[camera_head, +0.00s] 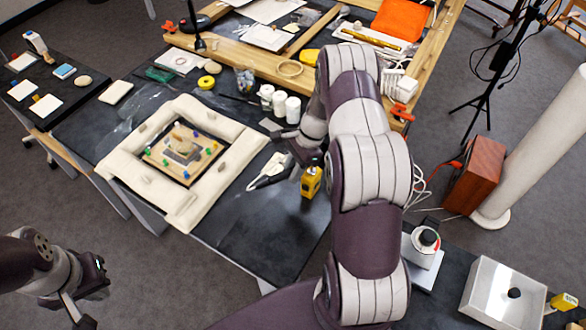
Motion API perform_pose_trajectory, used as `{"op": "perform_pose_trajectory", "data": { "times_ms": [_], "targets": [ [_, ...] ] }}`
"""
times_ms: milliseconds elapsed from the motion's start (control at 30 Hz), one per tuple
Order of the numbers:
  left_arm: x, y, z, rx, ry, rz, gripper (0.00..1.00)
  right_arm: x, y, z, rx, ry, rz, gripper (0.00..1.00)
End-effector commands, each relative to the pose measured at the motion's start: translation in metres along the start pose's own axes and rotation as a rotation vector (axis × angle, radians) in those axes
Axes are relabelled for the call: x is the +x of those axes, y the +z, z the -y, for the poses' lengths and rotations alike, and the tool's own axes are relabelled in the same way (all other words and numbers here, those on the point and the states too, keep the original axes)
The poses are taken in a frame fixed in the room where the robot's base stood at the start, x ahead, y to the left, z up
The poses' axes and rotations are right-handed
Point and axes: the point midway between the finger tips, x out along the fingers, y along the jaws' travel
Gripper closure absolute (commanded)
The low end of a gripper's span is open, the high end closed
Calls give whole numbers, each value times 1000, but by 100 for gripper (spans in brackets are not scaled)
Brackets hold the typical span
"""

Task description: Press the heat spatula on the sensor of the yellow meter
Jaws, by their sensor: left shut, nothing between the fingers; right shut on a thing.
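A small yellow box-shaped thing with a dark part, which looks like the yellow meter (311,183), is just below my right gripper (303,158), near the right part of the dark table. I cannot tell whether they touch. A black and white hand tool, which looks like the heat spatula (268,172), is just left of the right gripper. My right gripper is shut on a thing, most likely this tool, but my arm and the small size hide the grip. My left gripper (88,312) is shut and empty at the lower left, over the floor, away from the table.
White jars (292,109) stand behind. The table's front is clear.

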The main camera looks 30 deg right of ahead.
Motion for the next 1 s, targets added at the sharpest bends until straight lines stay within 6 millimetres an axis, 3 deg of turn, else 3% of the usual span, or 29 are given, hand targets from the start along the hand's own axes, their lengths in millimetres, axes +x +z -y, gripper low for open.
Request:
{"op": "perform_pose_trajectory", "data": {
  "times_ms": [500,1000],
  "targets": [
    [-40,-5,0,0,0,0,100,-46,19,0,-1,-1,0,100],
    [-39,-5,0,0,0,0,100,-46,19,0,0,-1,0,100]
  ]
}}
